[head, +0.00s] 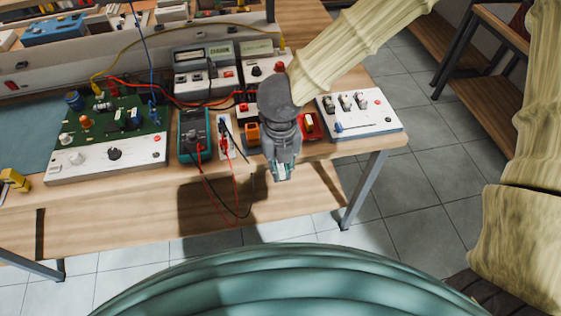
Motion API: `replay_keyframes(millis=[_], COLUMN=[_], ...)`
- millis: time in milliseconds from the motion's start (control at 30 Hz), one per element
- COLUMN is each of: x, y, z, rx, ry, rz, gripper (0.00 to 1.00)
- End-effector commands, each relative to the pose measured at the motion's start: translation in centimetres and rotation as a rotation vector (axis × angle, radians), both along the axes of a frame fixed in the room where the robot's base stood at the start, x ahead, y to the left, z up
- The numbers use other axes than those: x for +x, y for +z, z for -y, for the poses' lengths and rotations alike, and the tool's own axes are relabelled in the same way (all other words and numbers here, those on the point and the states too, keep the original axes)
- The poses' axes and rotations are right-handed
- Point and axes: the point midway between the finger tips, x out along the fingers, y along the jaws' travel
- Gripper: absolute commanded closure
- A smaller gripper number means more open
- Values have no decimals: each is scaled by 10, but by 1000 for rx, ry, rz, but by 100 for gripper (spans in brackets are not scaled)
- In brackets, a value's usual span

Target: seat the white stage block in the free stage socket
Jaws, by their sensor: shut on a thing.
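My gripper (281,176) points down just in front of the bench's front edge, below the level of the small boxes as seen in the head view. It is shut on a small whitish piece (282,169), probably the white stage block. Only a sliver of it shows between the fingers. A green circuit board (100,138) on a white-fronted unit stands at the left, bearing several small parts and knobs. I cannot tell which place there or elsewhere is the free stage socket.
A white box with metal switches (385,122) stands at the bench's right end. A multimeter (194,137) with red and black leads lies left of my gripper. White instruments (205,82) stand behind. The wooden bench front (120,205) is mostly clear.

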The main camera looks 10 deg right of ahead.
Motion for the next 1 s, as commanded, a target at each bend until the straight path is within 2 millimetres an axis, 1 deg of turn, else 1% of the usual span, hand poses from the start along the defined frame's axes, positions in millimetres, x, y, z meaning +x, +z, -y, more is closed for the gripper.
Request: replay_keyframes(millis=[133, 167, 200, 233, 567, 1000], x=[0, 0, 0, 0, 1, 1], y=[0, 0, 0, 0, 1, 20], z=[0, 0, 0, 0, 0, 0], rx=[0, 0, 0, 0, 0, 0], ry=[0, 0, 0, 0, 0, 0], rz=[0, 0, 0, 0, 0, 0], gripper=[100, 91, 98, 100, 100, 100])
